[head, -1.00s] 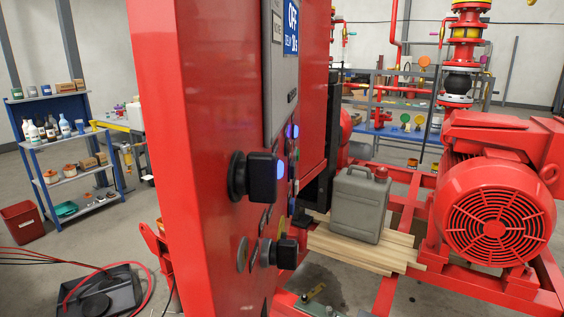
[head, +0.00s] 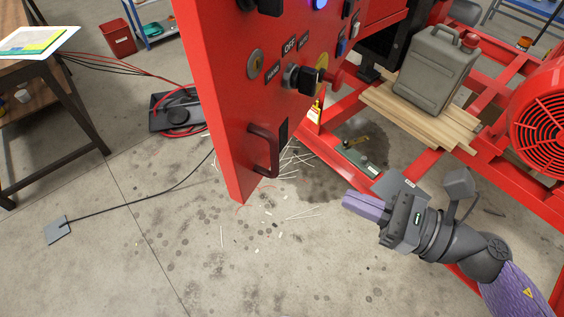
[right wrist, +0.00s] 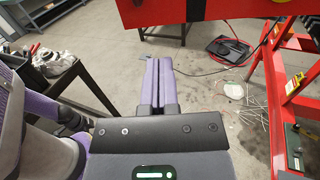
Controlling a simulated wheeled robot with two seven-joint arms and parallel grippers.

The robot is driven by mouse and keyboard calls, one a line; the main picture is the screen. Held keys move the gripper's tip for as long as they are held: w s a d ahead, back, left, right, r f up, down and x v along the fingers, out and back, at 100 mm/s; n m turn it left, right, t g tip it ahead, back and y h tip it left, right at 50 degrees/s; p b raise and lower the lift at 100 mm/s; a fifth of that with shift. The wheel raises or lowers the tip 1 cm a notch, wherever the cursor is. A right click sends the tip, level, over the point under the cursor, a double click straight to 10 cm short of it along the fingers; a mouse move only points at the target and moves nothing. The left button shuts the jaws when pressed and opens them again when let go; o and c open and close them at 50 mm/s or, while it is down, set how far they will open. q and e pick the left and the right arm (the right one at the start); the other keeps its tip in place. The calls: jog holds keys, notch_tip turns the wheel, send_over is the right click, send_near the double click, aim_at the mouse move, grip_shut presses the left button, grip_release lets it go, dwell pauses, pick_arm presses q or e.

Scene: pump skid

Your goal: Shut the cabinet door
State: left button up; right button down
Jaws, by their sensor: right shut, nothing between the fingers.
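The red cabinet door (head: 225,80) stands swung open in the middle of the head view, its free edge toward me. Its face carries several switches and a dark D-shaped pull handle (head: 265,151) low down. My right gripper (head: 346,201) is shut and empty, to the right of the handle and apart from the door, pointing left. In the right wrist view its closed purple fingers (right wrist: 157,65) point toward the door's red lower part (right wrist: 200,9) across the top. The left gripper is not in view.
A grey jerry can (head: 434,75) sits on wooden planks (head: 400,110) at the right, within the red skid frame (head: 345,175). A red motor (head: 540,120) is at far right. Litter lies on the floor under the door. A table (head: 60,85) stands at far left.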

aim_at(266, 162)
jog(key=p+x, duration=0.3)
jog(key=x, duration=0.8)
jog(key=shift+w+a+r, duration=0.1)
jog(key=shift+w+a, duration=0.05)
jog(key=shift+w, duration=0.05)
jog(key=shift+w+a, duration=0.2)
jog(key=shift+a, duration=0.05)
